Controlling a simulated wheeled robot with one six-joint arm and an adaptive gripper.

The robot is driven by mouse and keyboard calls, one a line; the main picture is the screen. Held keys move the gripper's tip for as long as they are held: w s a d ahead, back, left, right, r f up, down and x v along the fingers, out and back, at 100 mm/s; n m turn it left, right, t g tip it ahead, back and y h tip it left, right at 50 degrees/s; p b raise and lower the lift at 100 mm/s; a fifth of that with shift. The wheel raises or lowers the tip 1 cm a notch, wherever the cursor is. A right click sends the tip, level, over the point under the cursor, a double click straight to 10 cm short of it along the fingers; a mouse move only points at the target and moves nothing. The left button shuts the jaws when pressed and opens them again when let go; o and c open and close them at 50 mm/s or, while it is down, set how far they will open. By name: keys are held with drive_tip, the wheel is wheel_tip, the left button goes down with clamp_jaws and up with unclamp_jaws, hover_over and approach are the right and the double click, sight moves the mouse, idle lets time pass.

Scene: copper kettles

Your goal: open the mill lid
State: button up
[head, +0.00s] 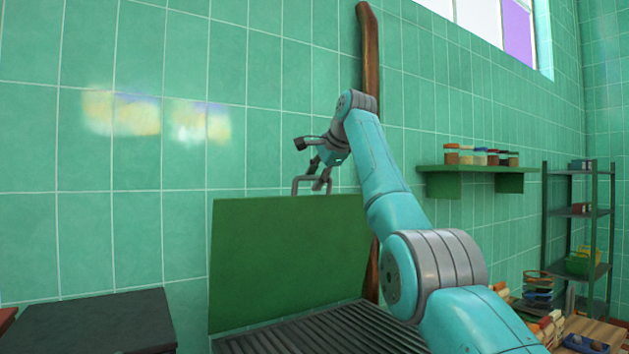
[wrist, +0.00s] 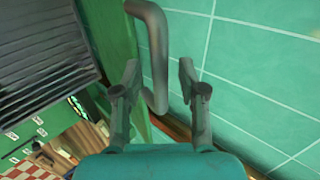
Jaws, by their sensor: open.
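The green mill lid (head: 285,262) stands upright against the tiled wall in the head view. Its edge shows as a green strip in the wrist view (wrist: 118,32). A grey bar handle (head: 296,185) sticks up at its top edge. In the wrist view the bent handle (wrist: 158,45) reaches down between my fingers. My gripper (head: 320,175) is at the handle, above the lid's top edge. Its fingers (wrist: 159,78) are apart on either side of the handle, with gaps visible. A dark ribbed surface (head: 315,335) lies at the lid's foot.
A dark flat-topped block (head: 90,320) stands at lower left. A brown wooden post (head: 369,45) rises behind my arm. On the right are a green wall shelf with jars (head: 480,168) and a metal rack (head: 580,211). The wall left of the lid is clear.

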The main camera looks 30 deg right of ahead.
drive_tip(key=v, duration=1.1)
